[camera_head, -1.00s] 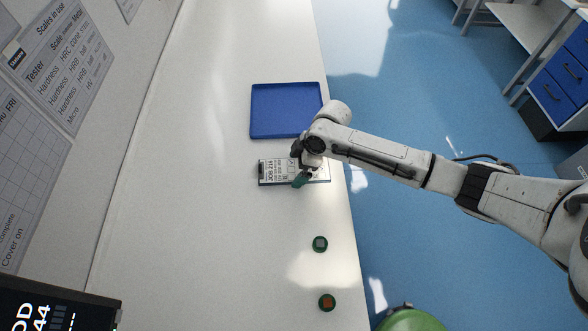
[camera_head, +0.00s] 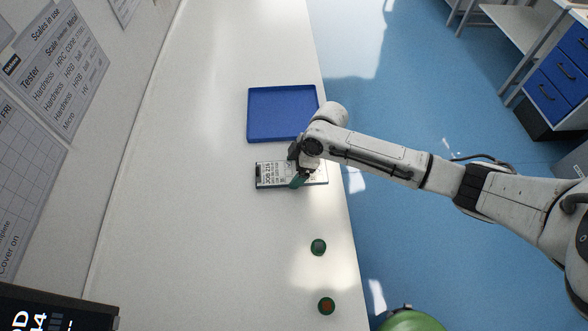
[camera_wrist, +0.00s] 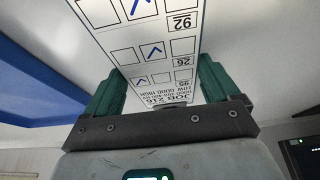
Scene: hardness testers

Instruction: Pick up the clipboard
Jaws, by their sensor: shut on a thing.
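The clipboard (camera_head: 273,175) is a small dark-edged board with a white printed sheet, on or just above the white bench below the blue tray. My gripper (camera_head: 298,179) is at its middle, shut on it. In the wrist view the sheet, with tick boxes and "JOB 216", shows on the clipboard (camera_wrist: 150,50) between the green fingers of my gripper (camera_wrist: 158,88). The part of the clipboard under my gripper is hidden in the head view. I cannot tell whether it is clear of the bench.
An empty blue tray (camera_head: 283,113) lies just beyond the clipboard. A dark display box (camera_head: 50,305) is at the lower left. The bench's left half is clear.

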